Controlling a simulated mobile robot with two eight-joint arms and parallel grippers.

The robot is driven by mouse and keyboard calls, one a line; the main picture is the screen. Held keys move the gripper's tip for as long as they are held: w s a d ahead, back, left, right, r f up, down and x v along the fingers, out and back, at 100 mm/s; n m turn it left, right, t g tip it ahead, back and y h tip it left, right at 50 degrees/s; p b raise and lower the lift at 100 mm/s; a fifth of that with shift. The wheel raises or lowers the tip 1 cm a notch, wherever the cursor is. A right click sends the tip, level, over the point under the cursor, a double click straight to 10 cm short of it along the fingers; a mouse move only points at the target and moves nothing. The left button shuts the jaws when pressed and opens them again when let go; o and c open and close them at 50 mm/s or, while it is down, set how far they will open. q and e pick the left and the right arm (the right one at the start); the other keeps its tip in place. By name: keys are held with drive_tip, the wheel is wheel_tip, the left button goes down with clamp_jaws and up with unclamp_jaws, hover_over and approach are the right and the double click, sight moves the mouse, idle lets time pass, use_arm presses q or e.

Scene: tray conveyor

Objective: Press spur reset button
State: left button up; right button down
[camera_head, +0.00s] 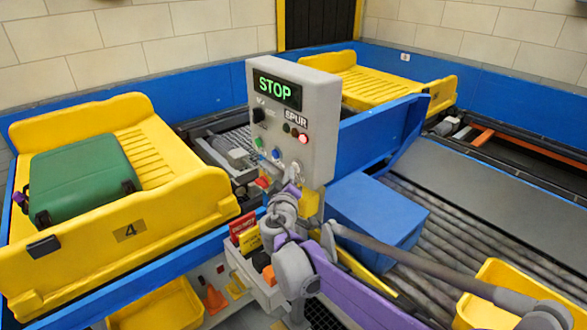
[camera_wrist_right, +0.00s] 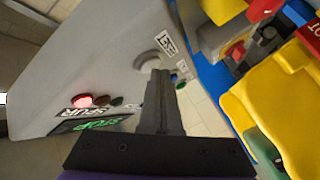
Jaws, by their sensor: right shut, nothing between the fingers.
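The grey control box (camera_head: 317,110) stands between the conveyors, with a lit green STOP display (camera_head: 277,89) and a SPUR label (camera_head: 296,117). A lit red lamp (camera_head: 303,138) is under the label. A blue button (camera_head: 276,153) and a green one (camera_head: 258,142) are lower on the face. Which one is the spur reset button I cannot read. My right gripper (camera_head: 293,172) is at the lower face of the box. In the right wrist view its fingers (camera_wrist_right: 160,80) are shut and empty, pointing at the panel beside a pale round fitting (camera_wrist_right: 145,60); contact is unclear.
A yellow tray (camera_head: 125,233) with a green suitcase (camera_head: 80,180) is at left. Another yellow tray (camera_head: 385,85) is behind the box. A blue box (camera_head: 375,215) sits on the rollers at right. A bin (camera_head: 262,288) of small items is below the panel.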

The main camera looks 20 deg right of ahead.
drive_tip(key=shift+d, duration=0.15)
idle(0.5)
drive_tip(key=shift+s+a, duration=0.25)
drive_tip(key=shift+a, duration=0.6)
drive_tip(key=a, duration=0.1)
drive_tip(key=s+a, duration=0.1)
drive_tip(key=a, duration=0.1)
drive_tip(key=a+p, duration=0.1)
drive_tip(key=shift+s+a, duration=0.35)
drive_tip(key=shift+a, duration=0.05)
drive_tip(key=shift+d, duration=0.1)
